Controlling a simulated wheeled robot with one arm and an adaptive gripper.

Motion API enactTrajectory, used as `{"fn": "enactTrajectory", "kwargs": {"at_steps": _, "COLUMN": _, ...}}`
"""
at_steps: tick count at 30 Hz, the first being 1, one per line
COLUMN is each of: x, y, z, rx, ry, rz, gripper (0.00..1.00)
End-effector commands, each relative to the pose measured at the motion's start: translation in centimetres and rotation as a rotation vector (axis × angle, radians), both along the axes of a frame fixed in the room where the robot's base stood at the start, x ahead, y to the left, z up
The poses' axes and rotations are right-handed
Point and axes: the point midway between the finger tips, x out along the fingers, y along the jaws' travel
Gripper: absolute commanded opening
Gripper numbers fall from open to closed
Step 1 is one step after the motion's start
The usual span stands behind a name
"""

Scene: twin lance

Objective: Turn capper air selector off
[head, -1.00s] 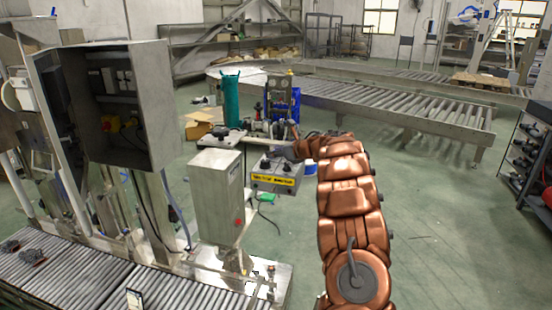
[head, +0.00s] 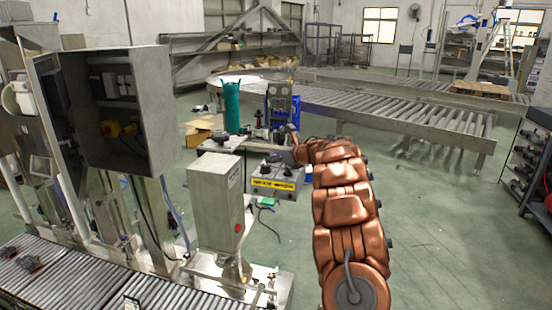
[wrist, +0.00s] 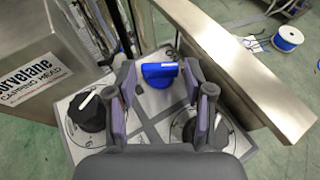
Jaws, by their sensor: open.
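A blue selector knob (wrist: 159,74) stands on a pale panel (wrist: 150,103) in the wrist view. A black knob with a white pointer (wrist: 88,110) is left of it, and another black knob (wrist: 205,128) is at the right. My gripper (wrist: 163,92) is open, its two fingers on either side of the blue knob in the picture; I cannot tell whether they touch it. No label naming the capper air selector is readable. In the head view, the grey control box (head: 262,192) with a yellow label sits just below my gripper (head: 296,152), which is small and partly hidden.
A box marked "CAPPING HEAD" (wrist: 35,75) stands close on the left in the wrist view. A metal bar (wrist: 245,72) runs close on the right. In the head view, a steel cabinet (head: 215,205) is left of the control box. Open green floor (head: 430,230) lies right of my arm.

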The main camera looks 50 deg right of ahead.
Motion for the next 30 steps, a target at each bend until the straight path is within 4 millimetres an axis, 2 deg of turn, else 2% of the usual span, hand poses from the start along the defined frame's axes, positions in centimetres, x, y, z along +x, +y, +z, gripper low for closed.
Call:
{"fn": "enactTrajectory", "kwargs": {"at_steps": 8, "x": -2.5, "y": -0.1, "z": 1.2, "rx": -0.003, "ry": -0.001, "rz": -0.007, "gripper": 0.52}}
{"fn": "enactTrajectory", "kwargs": {"at_steps": 22, "x": -9.2, "y": 0.4, "z": 3.8, "rx": 0.0, "ry": 0.0, "rz": -0.004, "gripper": 0.52}}
{"fn": "enactTrajectory", "kwargs": {"at_steps": 30, "x": -10.9, "y": 0.6, "z": 4.6, "rx": -0.001, "ry": -0.001, "rz": -0.001, "gripper": 0.52}}
